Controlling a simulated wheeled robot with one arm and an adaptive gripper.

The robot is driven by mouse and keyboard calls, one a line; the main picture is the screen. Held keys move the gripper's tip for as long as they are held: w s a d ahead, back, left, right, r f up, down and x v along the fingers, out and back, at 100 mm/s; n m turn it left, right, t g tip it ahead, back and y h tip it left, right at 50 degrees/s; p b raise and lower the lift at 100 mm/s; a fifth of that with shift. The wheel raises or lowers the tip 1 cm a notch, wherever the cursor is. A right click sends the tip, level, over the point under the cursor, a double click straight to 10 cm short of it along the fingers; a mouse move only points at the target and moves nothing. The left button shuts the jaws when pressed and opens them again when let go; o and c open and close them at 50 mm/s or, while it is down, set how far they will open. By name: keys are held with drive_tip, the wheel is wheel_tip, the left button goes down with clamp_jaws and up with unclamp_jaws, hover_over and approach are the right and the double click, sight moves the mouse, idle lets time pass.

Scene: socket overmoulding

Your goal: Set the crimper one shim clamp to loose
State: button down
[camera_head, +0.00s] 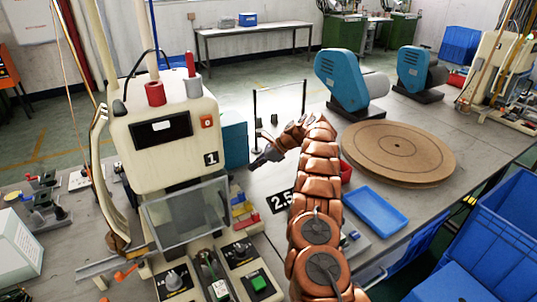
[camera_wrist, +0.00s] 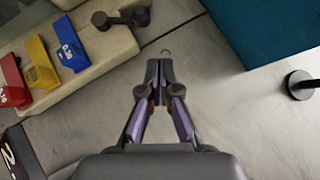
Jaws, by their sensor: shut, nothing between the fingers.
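Crimper one (camera_head: 140,125) is the cream machine marked "1" at the left of the head view. In the wrist view, its cream base (camera_wrist: 95,55) carries red (camera_wrist: 14,82), yellow (camera_wrist: 42,62) and blue (camera_wrist: 68,45) shims. A dark lever with round ends (camera_wrist: 120,18), which looks like the shim clamp, lies on the base beyond the blue shim. I cannot tell its setting. My gripper (camera_head: 255,163) is right of the crimper in the head view. Its fingers (camera_wrist: 159,68) are shut and empty over the grey bench, apart from the lever.
A teal block (camera_wrist: 265,30) stands right of my gripper in the wrist view, with a dark round-footed post (camera_wrist: 299,85) nearby. A clear guard (camera_head: 188,215) fronts the crimper. A round wooden turntable (camera_head: 398,150) and blue tray (camera_head: 375,209) lie to the right.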

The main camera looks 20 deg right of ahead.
drive_tip(key=w+p+v, duration=0.1)
drive_tip(key=p+v, duration=0.1)
drive_tip(key=v, duration=0.5)
drive_tip(key=shift+d, duration=0.35)
drive_tip(key=shift+s+d, duration=0.1)
drive_tip(key=shift+d, duration=0.05)
idle(0.5)
